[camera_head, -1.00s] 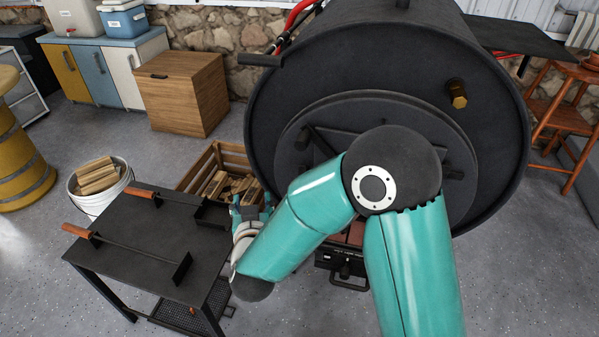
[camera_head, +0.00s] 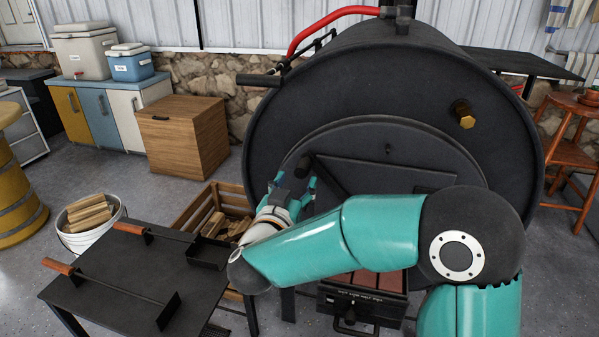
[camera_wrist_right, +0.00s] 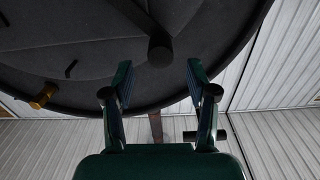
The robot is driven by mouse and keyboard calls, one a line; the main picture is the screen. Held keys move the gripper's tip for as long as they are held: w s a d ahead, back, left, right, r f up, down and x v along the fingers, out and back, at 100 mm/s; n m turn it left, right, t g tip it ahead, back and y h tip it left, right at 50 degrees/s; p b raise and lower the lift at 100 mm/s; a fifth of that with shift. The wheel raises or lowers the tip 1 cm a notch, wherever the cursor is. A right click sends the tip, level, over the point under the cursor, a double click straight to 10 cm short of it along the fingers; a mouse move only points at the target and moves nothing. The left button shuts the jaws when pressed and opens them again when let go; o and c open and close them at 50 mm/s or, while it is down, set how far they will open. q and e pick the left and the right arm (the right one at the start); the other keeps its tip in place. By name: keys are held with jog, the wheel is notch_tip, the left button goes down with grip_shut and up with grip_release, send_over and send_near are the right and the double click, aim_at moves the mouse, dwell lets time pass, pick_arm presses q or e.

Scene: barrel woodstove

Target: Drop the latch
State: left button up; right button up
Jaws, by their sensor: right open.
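The latch shows as a black bar with a round-ended grip (camera_head: 303,166) on the left of the stove's door (camera_head: 385,172). My right gripper (camera_head: 295,184) is open and empty, just below and beside this grip, with its fingers pointing up toward it. In the right wrist view the grip's round end (camera_wrist_right: 160,51) shows between and a little beyond the open fingertips (camera_wrist_right: 159,74), and no contact shows. My right arm hides the lower part of the door and part of the latch bar. My left gripper is not in view.
A black table (camera_head: 95,290) with long-handled tools stands at the left front. A wooden crate of firewood (camera_head: 186,212) sits between it and the stove (camera_head: 500,120). An open ash drawer (camera_head: 340,312) juts out below the stove. A brass knob (camera_head: 465,121) is at the stove's upper right.

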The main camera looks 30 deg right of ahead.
aim_at(301, 174)
jog(key=x, duration=0.6)
jog(key=shift+w+d, duration=0.15)
